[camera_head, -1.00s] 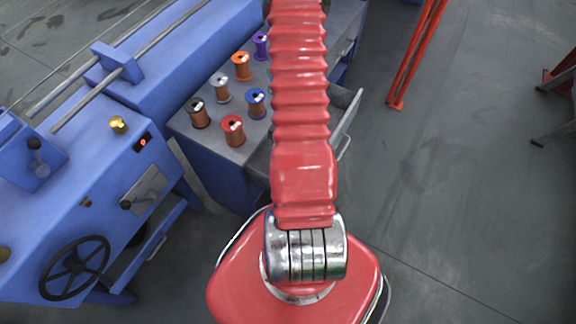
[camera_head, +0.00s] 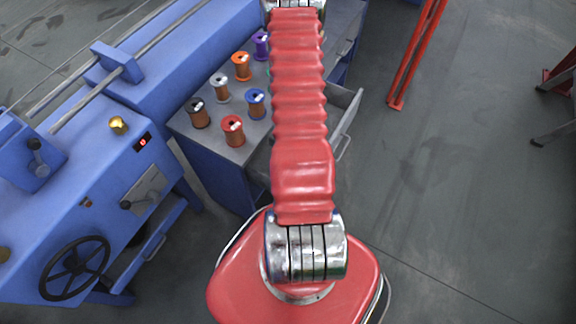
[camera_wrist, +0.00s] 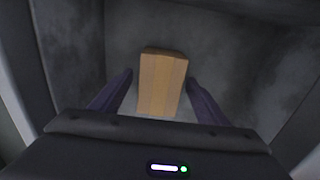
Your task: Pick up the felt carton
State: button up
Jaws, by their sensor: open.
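The felt carton appears to be the tan, upright-looking block (camera_wrist: 162,82) in the wrist view, lying inside a dark grey drawer (camera_wrist: 220,45). My gripper (camera_wrist: 158,88) shows at the bottom of the wrist view with its two dark fingers apart. One finger is on each side of the carton's lower part, with a gap visible on both sides. Nothing is held. In the head view my gripper and the carton are hidden behind my red arm.
Several wire spools, including a red one (camera_head: 233,130), stand on the cabinet top. A blue machine (camera_head: 80,190) with a handwheel is at left.

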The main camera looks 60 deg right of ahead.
jog(key=shift+c, duration=0.5)
jog(key=c, duration=1.1)
jog(key=shift+r, duration=5)
